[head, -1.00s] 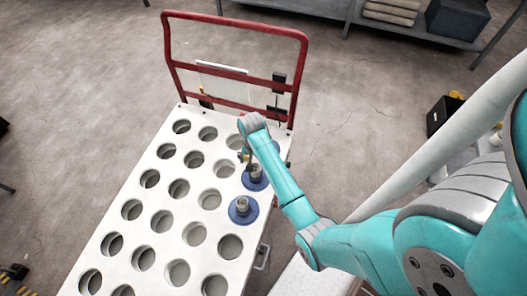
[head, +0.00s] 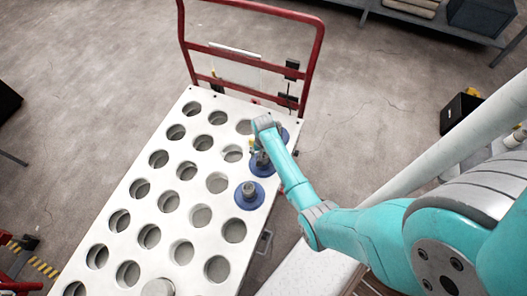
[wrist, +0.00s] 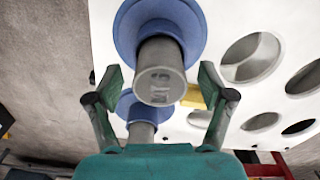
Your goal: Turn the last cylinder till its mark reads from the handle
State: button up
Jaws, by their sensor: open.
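Three cylinders with blue flanges stand in a row along the right edge of the white perforated cart top (head: 150,190): a near one (head: 249,190), a middle one (head: 262,162) and a far one (head: 283,135), mostly hidden behind my arm. My gripper (head: 255,149) is over the row's handle end, its fingers small and partly hidden there. In the wrist view it is open (wrist: 159,82), with a grey cylinder end (wrist: 159,86) between its fingers, not visibly gripped. That end bears a dark mark, too blurred to read surely. A second cylinder (wrist: 142,131) shows below it.
The cart's red handle (head: 255,60) rises at the far end. The other holes are mostly empty. A side bracket (head: 264,242) sticks out at the right edge. A shelf (head: 440,28) stands at the back right, and a black box (head: 460,118) on the right.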

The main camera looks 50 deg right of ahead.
jog(key=shift+f, duration=0.15)
grip_shut()
dwell(0.5)
jog(key=shift+m, duration=1.5)
